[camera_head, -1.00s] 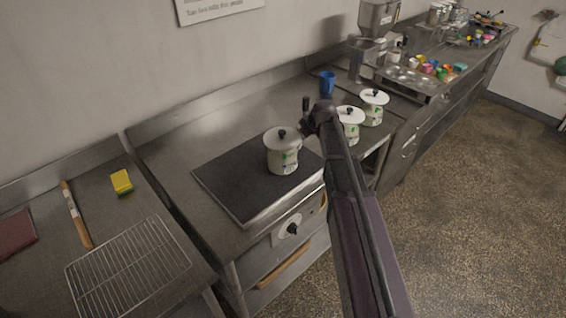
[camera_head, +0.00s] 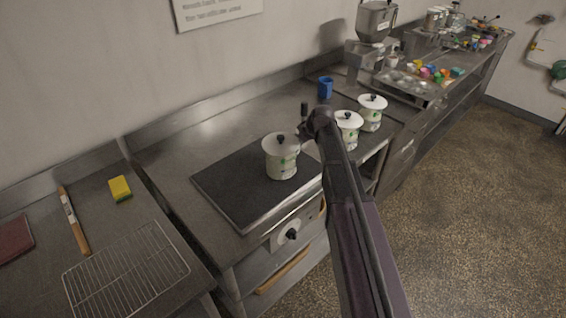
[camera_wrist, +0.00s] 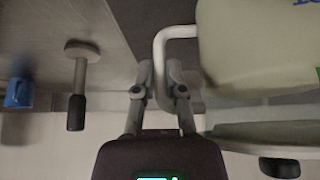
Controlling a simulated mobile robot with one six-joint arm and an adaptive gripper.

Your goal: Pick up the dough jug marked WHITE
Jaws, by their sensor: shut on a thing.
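A cream jug (camera_head: 281,160) with a white lid and black knob stands upright on the dark plate (camera_head: 232,190). Its green and dark marking is too small to read. In the wrist view the jug body (camera_wrist: 255,45) fills the upper right, with its pale handle (camera_wrist: 166,40) reaching between my fingers. My gripper (camera_wrist: 160,78) is shut on this handle. In the head view my arm hides the gripper and handle at the jug's right. Two similar lidded jugs stand further right, one nearer (camera_head: 348,131) and one behind it (camera_head: 371,115); their markings are also unreadable.
A black-handled upright tool (camera_wrist: 77,85) and a blue mug (camera_head: 325,88) stand behind my gripper on the steel counter. Left are a wire rack (camera_head: 125,270), a yellow sponge (camera_head: 120,188) and a wooden-handled tool (camera_head: 75,225). The counter behind the plate is mostly clear.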

